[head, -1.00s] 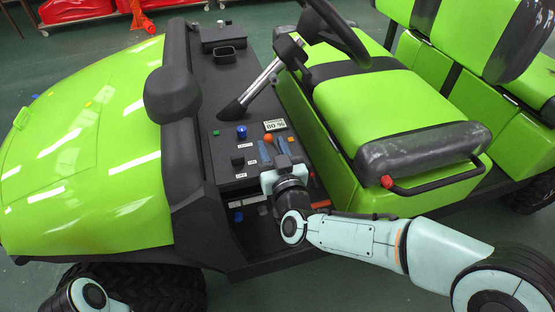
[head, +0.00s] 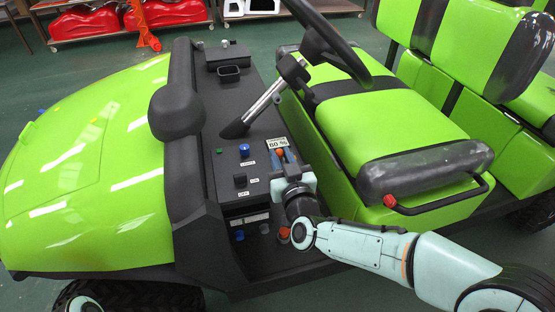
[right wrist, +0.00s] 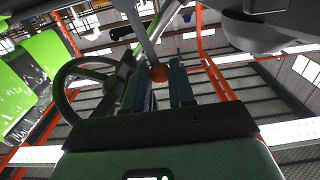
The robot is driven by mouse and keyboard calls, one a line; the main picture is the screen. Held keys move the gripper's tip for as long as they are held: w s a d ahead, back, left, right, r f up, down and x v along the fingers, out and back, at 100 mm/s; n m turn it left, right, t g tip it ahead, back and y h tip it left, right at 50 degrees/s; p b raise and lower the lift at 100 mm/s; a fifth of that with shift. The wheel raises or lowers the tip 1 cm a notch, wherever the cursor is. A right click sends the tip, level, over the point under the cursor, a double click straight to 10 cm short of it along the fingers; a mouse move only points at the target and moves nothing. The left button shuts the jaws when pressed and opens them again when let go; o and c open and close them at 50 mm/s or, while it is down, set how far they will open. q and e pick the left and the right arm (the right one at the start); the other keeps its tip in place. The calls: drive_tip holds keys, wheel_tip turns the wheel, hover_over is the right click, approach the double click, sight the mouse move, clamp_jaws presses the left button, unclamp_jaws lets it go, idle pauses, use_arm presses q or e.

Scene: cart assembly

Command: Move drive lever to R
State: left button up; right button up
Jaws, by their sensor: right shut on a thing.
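The drive lever has an orange knob (head: 281,152) and stands on the cart's dark dashboard (head: 262,187), just below the 80 % display. My right gripper (head: 287,164) is at the lever and shut on it. In the right wrist view, the orange knob (right wrist: 159,73) shows between the two fingers of the right gripper (right wrist: 158,82). The fingers hide the lower part of the lever in the head view. The letters beside the lever cannot be read. My left gripper is out of view.
The steering column (head: 262,108) rises beyond the lever. The green seat (head: 385,125) stands close to the right of my right gripper. A blue knob (head: 244,150) and a black switch (head: 240,180) are to its left.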

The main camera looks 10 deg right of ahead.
drive_tip(key=shift+d+f, duration=0.1)
drive_tip(key=shift+d, duration=0.1)
drive_tip(key=shift+d+b, duration=0.45)
drive_tip(key=shift+d, duration=0.6)
drive_tip(key=shift+d+f+b, duration=0.25)
drive_tip(key=shift+d+b, duration=0.6)
drive_tip(key=shift+d, duration=0.2)
drive_tip(key=o, duration=0.9)
